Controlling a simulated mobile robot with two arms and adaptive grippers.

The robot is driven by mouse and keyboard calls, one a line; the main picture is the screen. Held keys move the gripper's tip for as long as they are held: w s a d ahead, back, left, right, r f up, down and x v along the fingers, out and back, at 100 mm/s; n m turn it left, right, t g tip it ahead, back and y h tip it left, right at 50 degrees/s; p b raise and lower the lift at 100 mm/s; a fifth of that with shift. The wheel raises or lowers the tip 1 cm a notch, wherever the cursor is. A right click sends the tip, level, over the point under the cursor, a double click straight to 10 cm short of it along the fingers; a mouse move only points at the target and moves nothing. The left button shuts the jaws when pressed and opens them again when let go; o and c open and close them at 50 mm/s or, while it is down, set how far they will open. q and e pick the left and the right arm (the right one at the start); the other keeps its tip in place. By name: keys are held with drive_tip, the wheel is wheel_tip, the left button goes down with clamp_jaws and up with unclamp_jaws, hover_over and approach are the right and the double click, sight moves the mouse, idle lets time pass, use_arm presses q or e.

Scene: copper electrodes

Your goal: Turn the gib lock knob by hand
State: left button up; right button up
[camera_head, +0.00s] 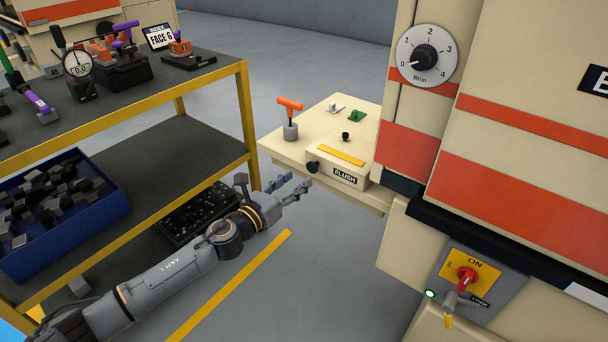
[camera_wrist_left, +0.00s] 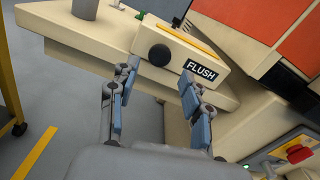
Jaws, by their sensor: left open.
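A round black knob (camera_head: 312,167) sticks out from the front of a cream block marked FLUSH (camera_head: 345,179) on the machine's ledge. It also shows in the left wrist view as a black knob (camera_wrist_left: 159,55), just beyond the fingertips and between them. No label names it as the gib lock. A smaller black knob (camera_head: 345,136) stands on the ledge behind the block. My left gripper (camera_head: 294,187) is open and empty, pointing at the block from the front left. In the left wrist view its fingers (camera_wrist_left: 160,75) are apart. My right gripper is not in view.
An orange T-handle (camera_head: 290,105) stands at the ledge's left. A numbered dial (camera_head: 426,56) is on the column, and a red switch (camera_head: 466,280) is lower right. A tool cart (camera_head: 247,110) stands left, close to my left arm. Floor shows between cart and machine.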

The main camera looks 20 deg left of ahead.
sight(310, 169)
use_arm(q)
drive_tip(key=shift+x, duration=2.3)
drive_tip(key=shift+w+f, duration=0.1)
drive_tip(key=shift+w, duration=0.15)
drive_tip(key=c, duration=0.8)
